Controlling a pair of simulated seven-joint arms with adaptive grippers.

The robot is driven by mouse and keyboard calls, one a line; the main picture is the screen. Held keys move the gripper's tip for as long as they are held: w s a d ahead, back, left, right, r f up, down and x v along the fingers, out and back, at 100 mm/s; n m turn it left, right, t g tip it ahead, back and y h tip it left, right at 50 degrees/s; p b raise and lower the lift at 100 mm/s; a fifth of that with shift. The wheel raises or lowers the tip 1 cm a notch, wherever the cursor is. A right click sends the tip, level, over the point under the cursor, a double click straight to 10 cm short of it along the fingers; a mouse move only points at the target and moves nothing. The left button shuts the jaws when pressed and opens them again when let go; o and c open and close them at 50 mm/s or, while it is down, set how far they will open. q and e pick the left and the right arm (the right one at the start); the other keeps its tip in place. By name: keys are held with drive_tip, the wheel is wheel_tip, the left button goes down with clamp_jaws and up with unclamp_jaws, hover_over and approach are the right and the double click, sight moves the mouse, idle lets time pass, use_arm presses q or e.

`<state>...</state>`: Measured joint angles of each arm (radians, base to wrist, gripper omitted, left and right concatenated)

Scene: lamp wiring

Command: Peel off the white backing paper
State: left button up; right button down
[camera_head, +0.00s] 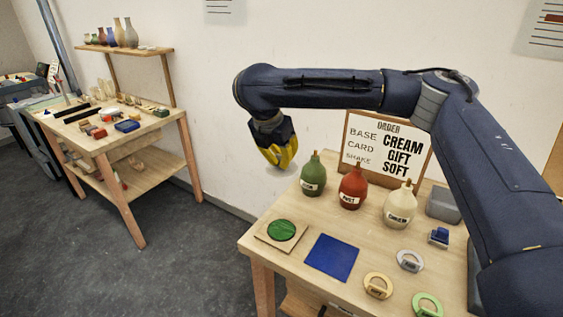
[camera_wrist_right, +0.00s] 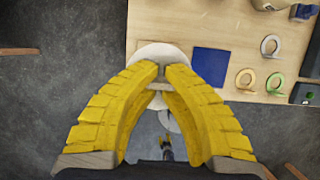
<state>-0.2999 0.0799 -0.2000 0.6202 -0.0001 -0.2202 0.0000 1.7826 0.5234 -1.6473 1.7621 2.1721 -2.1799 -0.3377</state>
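My right gripper (camera_head: 279,163) has yellow fingers and points down in the air beyond the back left of the near table. In the right wrist view its fingertips (camera_wrist_right: 162,72) are nearly together on a pale round sheet, the white backing paper (camera_wrist_right: 156,50). The fingers hide part of the sheet. A green disc (camera_head: 281,230) lies on a square wooden board (camera_head: 262,237) at the table's left; no white paper shows on it. In the wrist view the held sheet covers that area. My left gripper is not in view.
The near table (camera_head: 300,283) holds a blue square (camera_head: 332,257), green (camera_head: 312,178), red (camera_head: 352,190) and cream (camera_head: 399,208) bottles, and several ring tags (camera_head: 378,286). An order sign (camera_head: 388,145) stands behind. A second table (camera_head: 140,130) is at the left.

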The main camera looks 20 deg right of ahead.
drive_tip(key=shift+r, duration=0.7)
drive_tip(key=shift+r, duration=0.1)
